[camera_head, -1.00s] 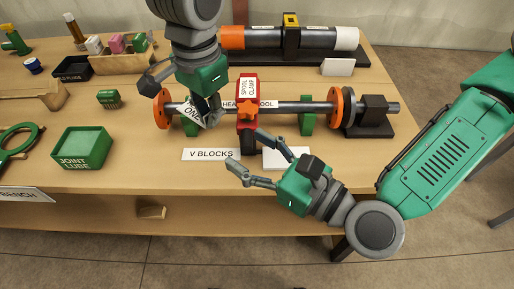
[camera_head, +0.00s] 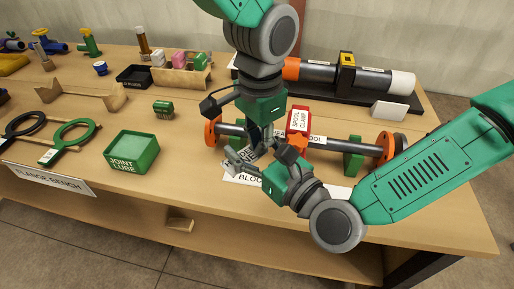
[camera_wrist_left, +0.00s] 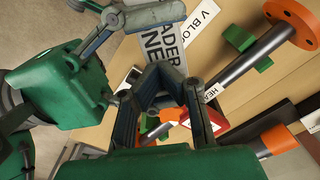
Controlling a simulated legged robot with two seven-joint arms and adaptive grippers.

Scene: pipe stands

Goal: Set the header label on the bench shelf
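The header label (camera_wrist_left: 172,45) is a white plate with dark lettering, partly readable as "ADER" and "NE" in the left wrist view. My left gripper (camera_head: 262,143) is shut on it above the bench, in front of the spool. My right gripper (camera_head: 236,160) is at the label's side; in the left wrist view one right finger (camera_wrist_left: 150,15) crosses the label's outer end. Whether the right fingers pinch it is hidden. The bench shelf (camera_head: 130,215) is the lower wooden board under the bench top, with a small wooden block (camera_head: 180,224) on it.
The red spool clamp (camera_head: 298,122) and the header spool with orange flanges (camera_head: 386,146) stand right behind the grippers. A green joint lube box (camera_head: 132,152) and the flange bench sign (camera_head: 48,179) are left. The shelf is mostly clear.

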